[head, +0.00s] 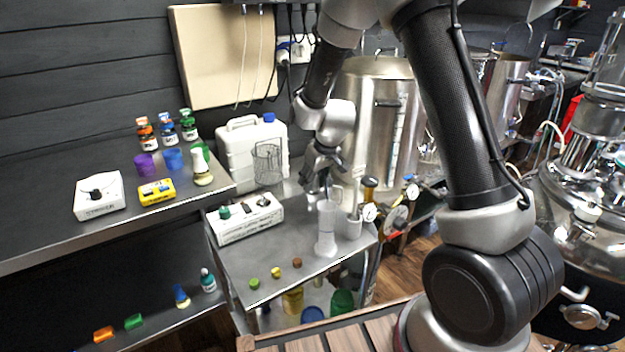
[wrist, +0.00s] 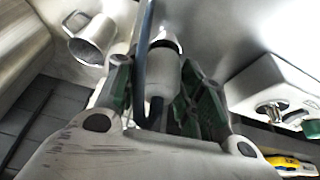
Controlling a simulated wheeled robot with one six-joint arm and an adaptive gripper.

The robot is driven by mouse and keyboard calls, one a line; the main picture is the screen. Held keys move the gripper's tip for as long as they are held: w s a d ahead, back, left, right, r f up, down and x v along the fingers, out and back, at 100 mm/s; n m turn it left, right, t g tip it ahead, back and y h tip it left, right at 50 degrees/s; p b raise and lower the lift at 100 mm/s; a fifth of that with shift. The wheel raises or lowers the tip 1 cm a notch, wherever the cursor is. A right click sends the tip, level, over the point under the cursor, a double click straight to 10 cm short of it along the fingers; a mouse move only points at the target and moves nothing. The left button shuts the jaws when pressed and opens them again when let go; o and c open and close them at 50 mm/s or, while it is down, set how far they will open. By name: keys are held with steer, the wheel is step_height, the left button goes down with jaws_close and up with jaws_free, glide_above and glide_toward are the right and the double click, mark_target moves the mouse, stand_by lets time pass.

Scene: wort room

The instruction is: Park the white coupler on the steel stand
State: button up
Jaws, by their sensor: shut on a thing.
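My gripper (head: 318,182) is above the grey steel bench (head: 283,247), pointing down. In the wrist view its two green-padded fingers (wrist: 160,88) are shut on a white cylindrical piece (wrist: 164,72), which looks like the white coupler. A dark hose runs past it, and its far end is partly hidden. In the head view the held piece is mostly hidden by the fingers. A wire-like steel holder (head: 267,160) stands in front of the white jerrycan; I cannot tell whether it is the steel stand.
A tall clear cylinder (head: 327,230) and a metal jug (head: 353,227) stand close below my gripper; the jug also shows in the wrist view (wrist: 92,38). A white box with knobs (head: 245,220) is to the left. The bench's front left holds small caps.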

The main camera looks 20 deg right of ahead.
steer(key=shift+f, duration=0.6)
stand_by(0.6)
steer(key=o, duration=0.7)
steer(key=shift+o, duration=0.2)
steer(key=shift+r, duration=0.1)
steer(key=v, duration=1)
steer(key=shift+r, duration=0.4)
steer(key=shift+s, duration=0.15)
steer(key=s+d+r+m, duration=0.1)
steer(key=s+d+r, duration=0.3)
steer(key=s, duration=0.6)
steer(key=s+d+r+m+h, duration=0.1)
steer(key=s+d+r, duration=0.4)
steer(key=s, duration=0.5)
steer(key=s+d+r+m, duration=0.2)
steer(key=s+d+r, duration=0.2)
steer(key=s, duration=0.6)
step_height(320, 180, up, 3)
steer(key=shift+d+f+m+h, duration=0.2)
steer(key=shift+m+h, duration=0.1)
steer(key=shift+h, duration=0.1)
